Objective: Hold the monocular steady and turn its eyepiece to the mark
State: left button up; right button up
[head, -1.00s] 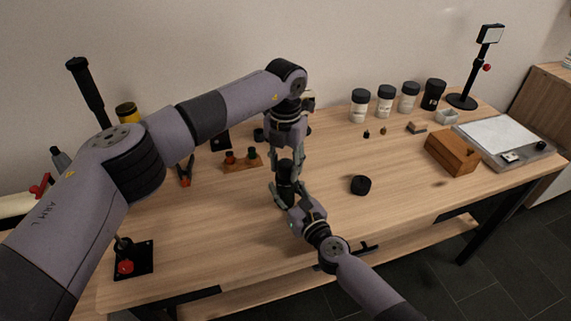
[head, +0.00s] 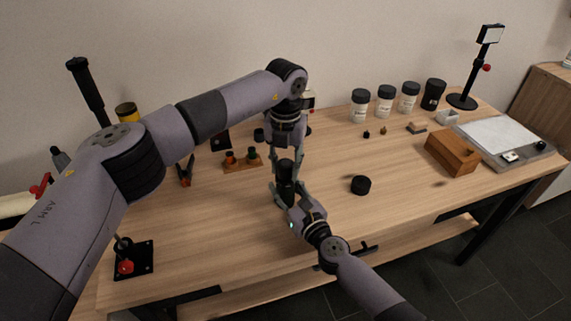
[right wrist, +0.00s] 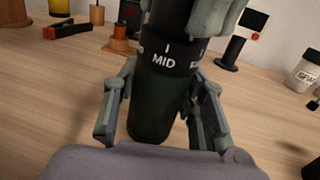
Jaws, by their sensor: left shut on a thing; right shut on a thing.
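The monocular (right wrist: 152,118) stands upright in the right wrist view, with a dark green body and a black ring above it. White letters "MID" under a short tick face the camera; another label to the right is partly hidden. In the head view the monocular (head: 286,172) is a small dark cylinder between my grippers. My left gripper (head: 287,162) comes down from above and is shut on its upper black part, the eyepiece end. My right gripper (head: 287,192) reaches from the front and is shut on the lower body. The monocular's base is partly hidden in the head view.
A black round cap (head: 361,185) lies right of my grippers. A wooden block with small pegs (head: 243,163) and an orange-tipped clamp (head: 186,172) are to the left. A wooden box (head: 452,153), lidded jars (head: 385,100) and a grey tray (head: 500,140) stand right.

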aim_at(285, 163)
pick_arm(q)
jog(key=n, duration=0.5)
jog(key=shift+n, duration=0.3)
dwell(0.4)
jog(key=o, duration=1.2)
jog(key=shift+c, duration=0.2)
notch_tip(285, 163, up, 12)
